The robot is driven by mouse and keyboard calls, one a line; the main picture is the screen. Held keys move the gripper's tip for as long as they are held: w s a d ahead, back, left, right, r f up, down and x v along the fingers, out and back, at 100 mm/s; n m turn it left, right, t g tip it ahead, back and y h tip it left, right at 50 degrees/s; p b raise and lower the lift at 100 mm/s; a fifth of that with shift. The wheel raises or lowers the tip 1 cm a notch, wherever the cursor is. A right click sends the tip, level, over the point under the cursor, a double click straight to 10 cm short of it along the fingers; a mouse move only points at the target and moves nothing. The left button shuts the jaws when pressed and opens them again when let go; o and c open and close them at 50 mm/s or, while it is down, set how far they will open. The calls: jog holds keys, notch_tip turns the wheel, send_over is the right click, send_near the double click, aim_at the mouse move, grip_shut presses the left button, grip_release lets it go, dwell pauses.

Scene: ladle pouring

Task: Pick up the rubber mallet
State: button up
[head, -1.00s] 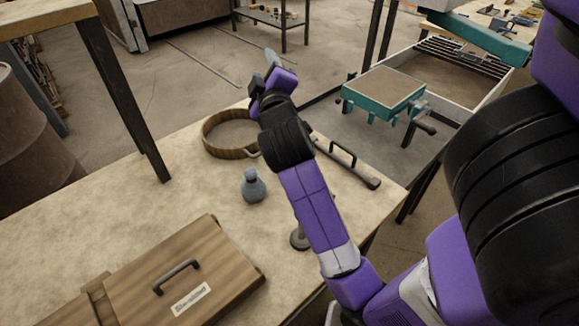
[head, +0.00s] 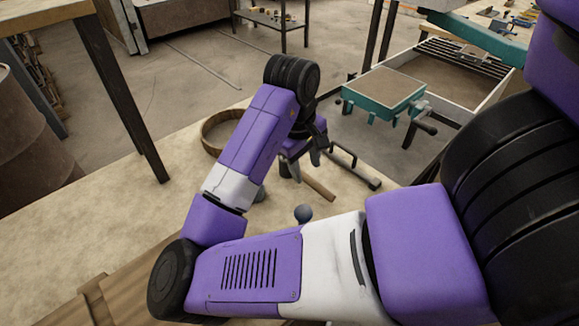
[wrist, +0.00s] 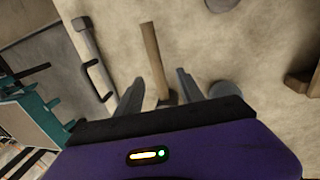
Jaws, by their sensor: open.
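The rubber mallet shows as a wooden handle (head: 318,188) lying on the workbench; the handle also shows in the wrist view (wrist: 153,55). Its head end is mostly hidden by my gripper and cannot be made out clearly. My gripper (head: 304,171) is open and points down over the far end of the handle. In the wrist view, the two fingers (wrist: 157,88) stand on either side of the handle, with a gap on both sides. Nothing is held.
A bar with a black handle (head: 358,170) lies right of the mallet. A wooden ring-shaped vessel (head: 216,130) stands at left. A grey bottle (head: 260,194) is mostly behind my arm. A round grey knob (head: 303,213) rises nearer. A wooden case (head: 100,292) lies in front.

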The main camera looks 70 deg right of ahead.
aim_at(308, 177)
jog(key=f, duration=0.2)
jog(key=d+f, duration=0.1)
jog(key=f, duration=0.1)
jog(key=f+b, duration=0.1)
jog(key=f, duration=0.1)
jog(key=shift+s+d+f, duration=0.25)
jog(key=shift+s+f, duration=0.05)
jog(key=shift+f, duration=0.05)
grip_shut()
